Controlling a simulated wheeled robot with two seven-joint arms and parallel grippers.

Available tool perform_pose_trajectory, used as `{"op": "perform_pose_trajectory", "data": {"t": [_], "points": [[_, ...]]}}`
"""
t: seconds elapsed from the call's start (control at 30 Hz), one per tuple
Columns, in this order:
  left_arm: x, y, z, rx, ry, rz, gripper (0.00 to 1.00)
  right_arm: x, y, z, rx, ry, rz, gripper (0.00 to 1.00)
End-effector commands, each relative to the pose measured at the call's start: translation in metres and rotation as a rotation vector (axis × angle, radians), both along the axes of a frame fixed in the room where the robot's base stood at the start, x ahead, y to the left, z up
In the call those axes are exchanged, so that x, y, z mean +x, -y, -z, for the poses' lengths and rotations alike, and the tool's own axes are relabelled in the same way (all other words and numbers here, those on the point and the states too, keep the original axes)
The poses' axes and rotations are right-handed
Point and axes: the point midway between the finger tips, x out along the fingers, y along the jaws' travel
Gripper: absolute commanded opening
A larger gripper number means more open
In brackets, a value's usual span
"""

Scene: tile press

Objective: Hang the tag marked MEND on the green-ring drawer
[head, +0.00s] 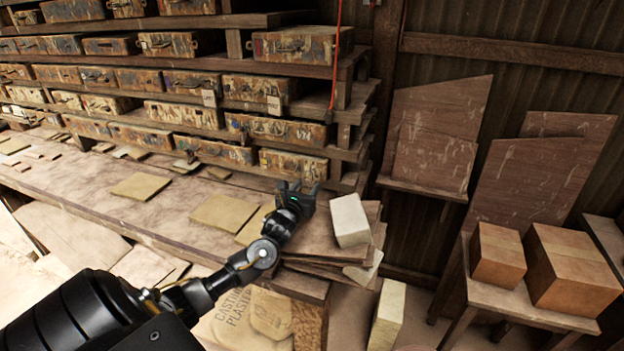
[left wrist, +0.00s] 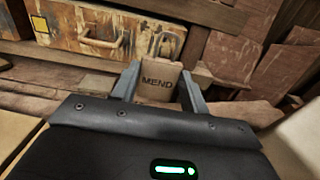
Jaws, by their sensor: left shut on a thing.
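My left gripper (head: 303,192) is over the right end of the bench, in front of the drawer rack. In the left wrist view its fingers (left wrist: 158,85) are shut on a small tan tag (left wrist: 158,72) with the dark word MEND, held upright. The tag is too small to make out in the head view. Worn wooden drawers (head: 278,128) fill the rack shelves. One drawer (left wrist: 115,35) with a handle and a yellow mark is beyond the tag in the left wrist view. I cannot make out a green ring on any drawer. My right gripper is not in view.
Pale tags (head: 208,98) hang on some drawers. A red cord (head: 335,60) hangs by the rack's right post. Flat tiles (head: 222,212) lie on the bench (head: 90,190). A pale block (head: 350,220) sits close to the gripper's right. Boxes (head: 497,255) stand further right.

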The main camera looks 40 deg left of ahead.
Motion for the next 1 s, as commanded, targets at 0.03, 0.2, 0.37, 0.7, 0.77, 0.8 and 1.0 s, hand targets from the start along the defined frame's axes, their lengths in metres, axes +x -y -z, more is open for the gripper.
{"op": "perform_pose_trajectory", "data": {"t": [0.03, 0.2, 0.37, 0.7, 0.77, 0.8, 1.0], "points": [[0.007, -0.003, -0.002, -0.001, 0.001, -0.002, 0.23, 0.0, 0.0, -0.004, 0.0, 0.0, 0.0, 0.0], [0.017, -0.006, 0.0, 0.0, 0.001, 0.0, 0.23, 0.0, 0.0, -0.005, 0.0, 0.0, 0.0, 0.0], [0.022, -0.008, -0.001, 0.0, 0.002, -0.001, 0.23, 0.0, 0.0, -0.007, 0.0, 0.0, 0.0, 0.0], [0.049, -0.017, 0.008, -0.001, -0.001, 0.001, 0.23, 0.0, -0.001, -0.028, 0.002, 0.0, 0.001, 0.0], [0.049, -0.017, 0.011, 0.0, 0.0, 0.0, 0.23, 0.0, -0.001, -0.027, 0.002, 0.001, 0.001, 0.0], [0.049, -0.017, 0.011, 0.0, 0.0, 0.0, 0.23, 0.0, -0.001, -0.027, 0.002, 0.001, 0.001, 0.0], [0.049, -0.017, 0.012, 0.0, 0.001, 0.001, 0.23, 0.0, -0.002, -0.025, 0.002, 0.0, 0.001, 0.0]]}}
